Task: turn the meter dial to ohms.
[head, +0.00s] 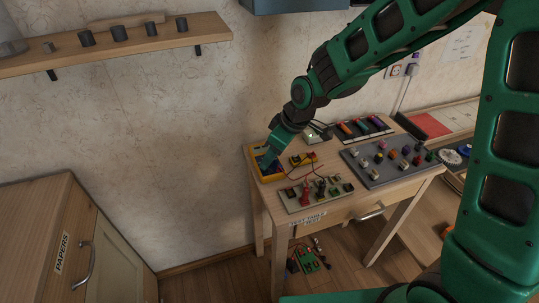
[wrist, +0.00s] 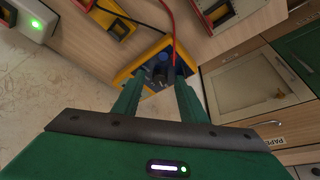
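The meter (head: 279,176) is a yellow-edged box with a blue face at the left end of the small wooden table. It also shows in the wrist view (wrist: 125,73), beyond my fingers. My gripper (head: 268,157) reaches down over the meter and hides much of its face. In the wrist view my two green fingers (wrist: 159,80) stand apart, with part of the dark blue meter face between them. The dial is small and dark there, and its pointer and markings cannot be read. I cannot tell whether a finger touches it.
A red lead (wrist: 173,22) runs close to the right finger. A board with terminals (head: 318,193) lies in front of the meter, and a grey panel of coloured knobs (head: 388,160) lies to the right. A white box with a green light (wrist: 38,22) stands nearby.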

